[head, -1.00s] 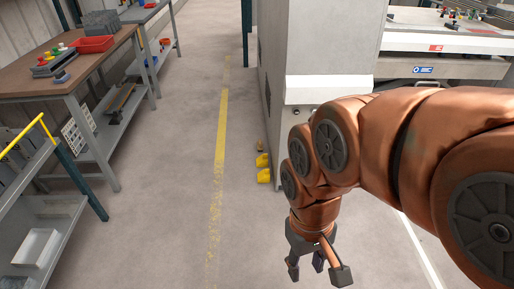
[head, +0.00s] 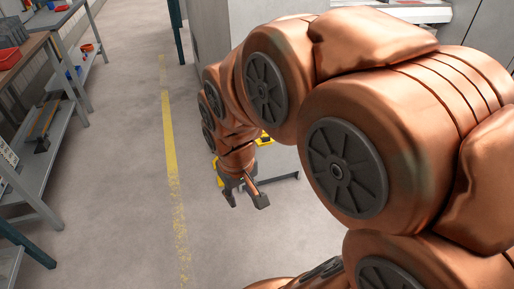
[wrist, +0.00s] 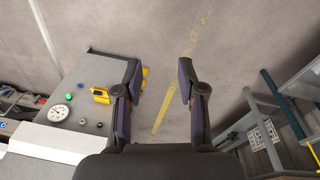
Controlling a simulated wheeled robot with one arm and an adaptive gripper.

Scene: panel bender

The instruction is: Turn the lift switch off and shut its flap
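In the wrist view a grey machine panel (wrist: 92,75) lies at the left. A yellow part (wrist: 101,95) stands out from it, possibly the switch's flap; I cannot tell the switch or its position. My gripper (wrist: 185,75) is open and empty, to the right of the yellow part and apart from it. In the head view my gripper (head: 246,201) hangs fingers down, left of the big arm links. My arm hides most of the machine there.
Beside the yellow part are a round gauge (wrist: 59,113), a green button (wrist: 69,98), a blue button (wrist: 81,86) and dark knobs. A workbench (head: 22,50) and shelves stand at the left. Floor with a worn yellow line (head: 170,150) is clear between.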

